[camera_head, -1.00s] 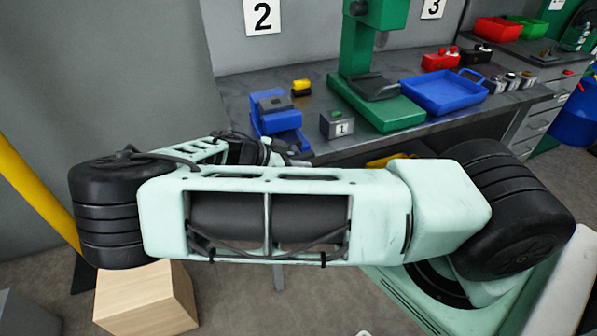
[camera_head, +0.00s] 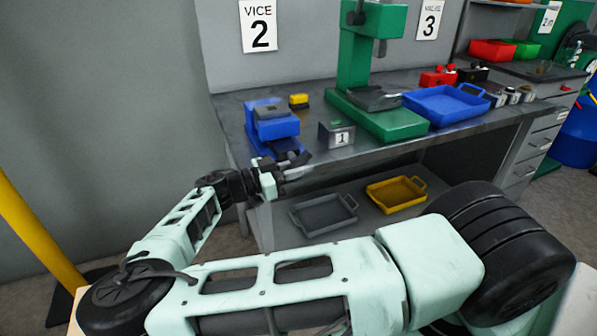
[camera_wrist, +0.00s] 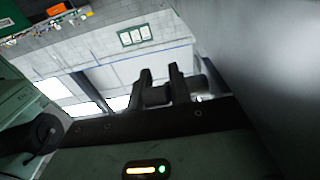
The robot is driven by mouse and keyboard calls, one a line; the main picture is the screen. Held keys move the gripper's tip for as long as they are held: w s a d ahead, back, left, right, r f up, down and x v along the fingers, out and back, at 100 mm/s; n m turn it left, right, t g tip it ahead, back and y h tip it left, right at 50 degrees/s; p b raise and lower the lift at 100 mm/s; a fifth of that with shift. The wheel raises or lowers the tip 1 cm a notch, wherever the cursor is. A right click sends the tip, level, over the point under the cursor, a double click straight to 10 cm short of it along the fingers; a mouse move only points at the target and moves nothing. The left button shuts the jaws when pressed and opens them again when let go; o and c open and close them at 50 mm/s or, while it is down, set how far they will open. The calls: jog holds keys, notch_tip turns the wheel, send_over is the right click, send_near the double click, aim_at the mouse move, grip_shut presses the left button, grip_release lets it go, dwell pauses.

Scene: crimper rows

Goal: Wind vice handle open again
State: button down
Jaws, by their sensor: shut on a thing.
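The blue vice (camera_head: 272,123) stands at the near left edge of the bench, below the sign for vice 2. My gripper (camera_head: 295,165) is at the front of the vice, just off the bench edge, and is shut on the vice handle. The handle is small and mostly hidden by the fingers in the head view. In the wrist view the two dark fingers of my gripper (camera_wrist: 162,88) stand close together, with a dark piece between them. The vice body cannot be made out clearly there.
Grey (camera_head: 323,215) and yellow (camera_head: 396,195) trays are on the lower shelf. A yellow post (camera_head: 38,228) stands left.

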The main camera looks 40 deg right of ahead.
jog(key=shift+f, duration=0.15)
jog(key=c, duration=1.3)
grip_release()
jog(key=shift+d, duration=0.1)
jog(key=shift+b+v, duration=2.15)
jog(key=shift+v, duration=6.55)
